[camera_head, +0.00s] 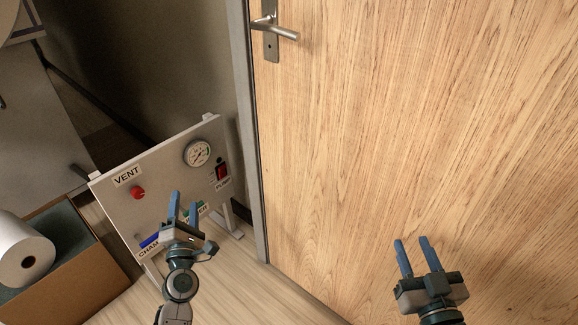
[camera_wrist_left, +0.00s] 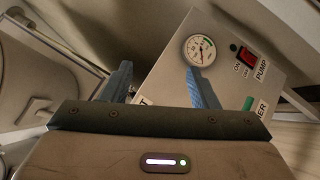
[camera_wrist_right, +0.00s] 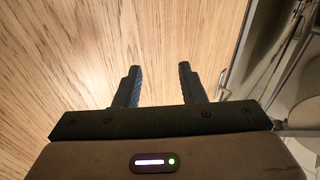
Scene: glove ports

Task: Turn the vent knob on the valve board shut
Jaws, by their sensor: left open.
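The valve board (camera_head: 165,180) is a pale upright panel on a stand, left of the door in the head view. Its red vent knob (camera_head: 138,192) sits under the VENT label (camera_head: 127,176). My left gripper (camera_head: 183,207) is open and empty in front of the board's lower part, right of and below the knob in the picture. In the left wrist view the board (camera_wrist_left: 224,80) shows with its gauge (camera_wrist_left: 199,50); the vent knob is hidden there. My right gripper (camera_head: 412,257) is open and empty in front of the wooden door.
A red pump switch (camera_head: 222,171) and gauge (camera_head: 197,153) are on the board's right side. Blue and green handles at its lower edge are partly hidden by my left gripper. A box (camera_head: 84,262) with a white roll (camera_head: 24,251) stands left. The wooden door (camera_head: 420,130) fills the right.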

